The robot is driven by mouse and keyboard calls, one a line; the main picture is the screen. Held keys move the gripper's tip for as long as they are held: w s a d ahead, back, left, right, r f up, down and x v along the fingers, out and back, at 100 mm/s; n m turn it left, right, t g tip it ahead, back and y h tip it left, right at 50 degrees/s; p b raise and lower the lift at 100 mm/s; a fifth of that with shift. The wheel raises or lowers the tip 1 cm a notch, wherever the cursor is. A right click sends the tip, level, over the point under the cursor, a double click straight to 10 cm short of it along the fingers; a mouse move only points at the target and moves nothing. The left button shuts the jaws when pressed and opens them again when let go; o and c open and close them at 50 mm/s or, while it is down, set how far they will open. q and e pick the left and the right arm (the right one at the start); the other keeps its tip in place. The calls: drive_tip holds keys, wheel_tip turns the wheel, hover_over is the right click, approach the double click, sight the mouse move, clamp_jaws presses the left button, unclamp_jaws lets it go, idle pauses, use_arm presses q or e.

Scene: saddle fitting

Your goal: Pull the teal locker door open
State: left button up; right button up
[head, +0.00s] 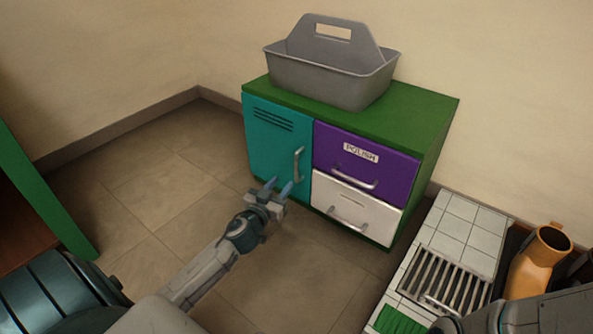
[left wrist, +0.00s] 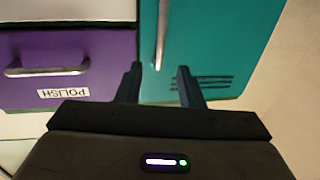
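The teal locker door (head: 269,147) is the left front of a green cabinet and looks shut. It has dark slots near its top and a vertical metal handle (head: 298,164) on its right side. My left gripper (head: 279,187) is open in front of the door, a little below and left of the handle in the head view. In the left wrist view the two fingers (left wrist: 160,80) are apart, and the handle (left wrist: 162,35) lies ahead of them, between their lines. It looks apart from the fingers. My right gripper is not visible; a grey arm part shows at the lower right.
A grey caddy (head: 330,83) stands on the green cabinet top (head: 418,112). Beside the door are a purple drawer (head: 335,148) labelled POLISH and a white drawer (head: 378,211). A tiled stand with a grate (head: 444,279) and an orange pipe-like object (head: 541,262) stand at right.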

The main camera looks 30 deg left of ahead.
sight(296, 165)
use_arm(q)
drive_tip(key=w, duration=0.5)
drive_tip(key=w+a+p, duration=0.1)
drive_tip(key=w, duration=0.2)
drive_tip(key=shift+w, duration=0.35)
drive_tip(key=shift+c, duration=0.2)
clamp_jaws()
